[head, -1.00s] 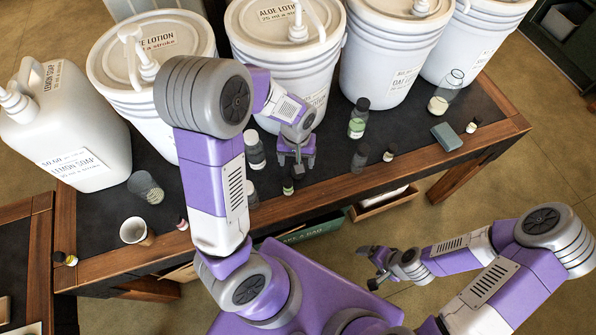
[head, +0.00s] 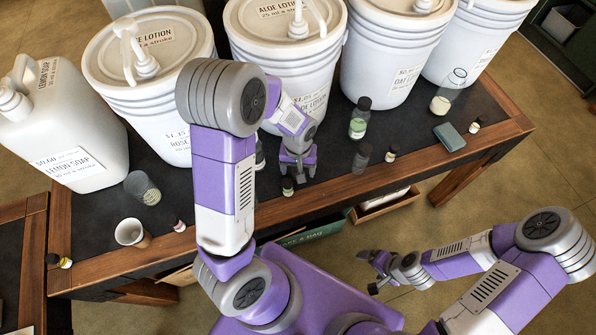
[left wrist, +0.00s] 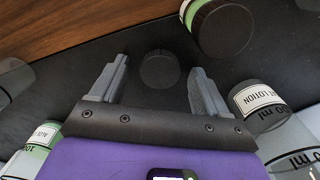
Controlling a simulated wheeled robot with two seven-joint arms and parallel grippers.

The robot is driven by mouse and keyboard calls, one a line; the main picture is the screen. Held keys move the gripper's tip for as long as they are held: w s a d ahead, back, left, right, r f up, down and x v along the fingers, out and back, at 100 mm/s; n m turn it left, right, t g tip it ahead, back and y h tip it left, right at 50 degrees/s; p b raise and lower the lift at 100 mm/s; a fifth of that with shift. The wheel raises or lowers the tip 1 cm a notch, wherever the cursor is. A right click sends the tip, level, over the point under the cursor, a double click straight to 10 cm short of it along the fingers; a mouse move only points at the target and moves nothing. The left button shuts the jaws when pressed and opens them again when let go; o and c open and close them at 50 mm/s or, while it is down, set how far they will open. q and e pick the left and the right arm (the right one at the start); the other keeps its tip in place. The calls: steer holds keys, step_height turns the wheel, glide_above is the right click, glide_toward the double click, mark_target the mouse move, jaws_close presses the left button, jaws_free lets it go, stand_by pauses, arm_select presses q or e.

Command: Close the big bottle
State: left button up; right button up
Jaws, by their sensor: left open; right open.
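My left gripper (head: 299,174) points down over the table's front half. In the left wrist view my left gripper (left wrist: 158,75) is open, its fingers on either side of a round black cap-like disc (left wrist: 160,68), with gaps at both sides. I cannot tell whether it lies loose; the gripper hides it in the head view. My right gripper (head: 369,270) is open and empty, off the table.
Large white pump buckets (head: 283,70) and a lemon soap jug (head: 65,140) line the back. A labelled lotion bottle (left wrist: 258,98) is close to the left gripper.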

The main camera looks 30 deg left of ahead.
arm_select(q)
steer(key=c, duration=1.2)
step_height(320, 180, up, 10)
steer(key=p, duration=0.3)
steer(key=shift+p, duration=0.3)
steer(key=shift+d, duration=0.1)
